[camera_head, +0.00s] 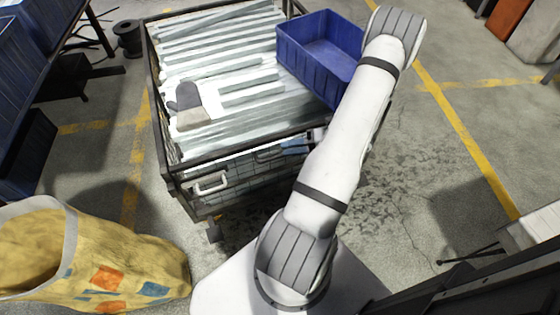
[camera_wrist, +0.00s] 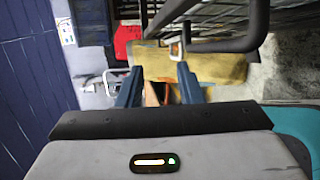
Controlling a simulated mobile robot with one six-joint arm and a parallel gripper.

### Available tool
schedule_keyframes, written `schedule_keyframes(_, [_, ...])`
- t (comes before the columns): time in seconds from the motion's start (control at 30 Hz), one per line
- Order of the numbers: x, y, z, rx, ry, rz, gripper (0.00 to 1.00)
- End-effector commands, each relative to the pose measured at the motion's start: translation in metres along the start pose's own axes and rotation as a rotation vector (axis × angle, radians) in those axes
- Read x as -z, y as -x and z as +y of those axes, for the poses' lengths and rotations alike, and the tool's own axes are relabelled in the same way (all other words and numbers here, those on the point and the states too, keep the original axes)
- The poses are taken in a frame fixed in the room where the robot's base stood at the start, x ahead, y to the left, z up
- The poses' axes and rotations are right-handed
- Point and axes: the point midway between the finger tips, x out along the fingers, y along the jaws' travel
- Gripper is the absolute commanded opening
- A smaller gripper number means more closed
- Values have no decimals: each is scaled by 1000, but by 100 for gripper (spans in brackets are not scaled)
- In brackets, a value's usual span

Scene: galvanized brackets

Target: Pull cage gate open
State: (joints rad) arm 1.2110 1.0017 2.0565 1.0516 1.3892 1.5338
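The cage (camera_head: 158,95) is a dark metal frame filled with long galvanized brackets. Its mesh front gate (camera_head: 240,172) looks in line with the cage front, and a white handle (camera_head: 211,183) shows toward its left end. In the head view my arm covers the right end of the gate, and my gripper is mostly hidden near there. In the wrist view my gripper (camera_wrist: 160,77) is open, with two dark blue fingers apart. Dark bars (camera_wrist: 225,40) cross just beyond them. A small pale loop (camera_wrist: 175,50) shows near the right fingertip; I cannot tell whether they touch.
A blue bin (camera_head: 315,50) sits on the cage's right side. A grey glove-like item (camera_head: 190,105) lies on the brackets. A yellow sack (camera_head: 120,268) stands at the lower left, with blue containers (camera_head: 22,150) above. Floor right of my arm (camera_head: 430,170) is mostly clear.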

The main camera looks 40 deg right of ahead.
Motion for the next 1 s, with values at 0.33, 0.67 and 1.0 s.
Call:
schedule_keyframes(0.33, [5, 22, -69, -112, -308, -222, 33])
schedule_keyframes(0.67, [-6, -24, -66, -114, -311, -221, 33])
schedule_keyframes(1.0, [-13, -50, -63, -113, -309, -225, 33])
